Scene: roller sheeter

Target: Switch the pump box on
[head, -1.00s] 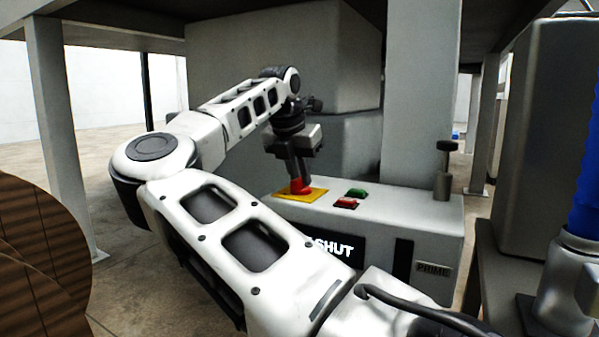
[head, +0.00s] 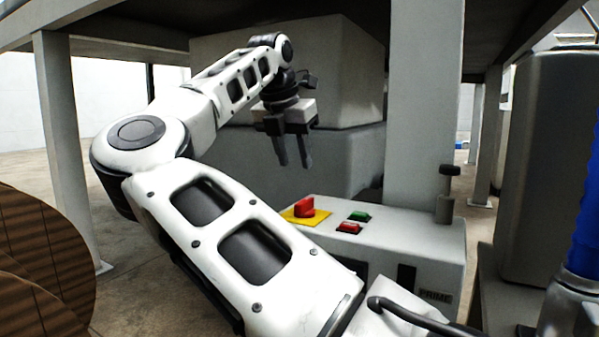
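The pump box (head: 405,238) is a light grey box low in the middle of the head view. On its top, a red rotary switch (head: 304,207) sits on a yellow plate (head: 320,217). Beside it are a green button (head: 359,215) and a red button (head: 349,227). My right gripper (head: 295,163) is above and slightly left of the red switch, clear of it. Its two fingers point down, apart, with nothing between them. My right forearm hides part of the box's front, including most of its dark display. My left gripper is not in view.
A dark-knobbed post (head: 447,190) stands at the box's back right corner, and a PRIME label (head: 436,296) is on its front. A grey column (head: 424,110) rises behind. Brown round rolls (head: 40,250) are at left, a blue hose (head: 585,190) at right.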

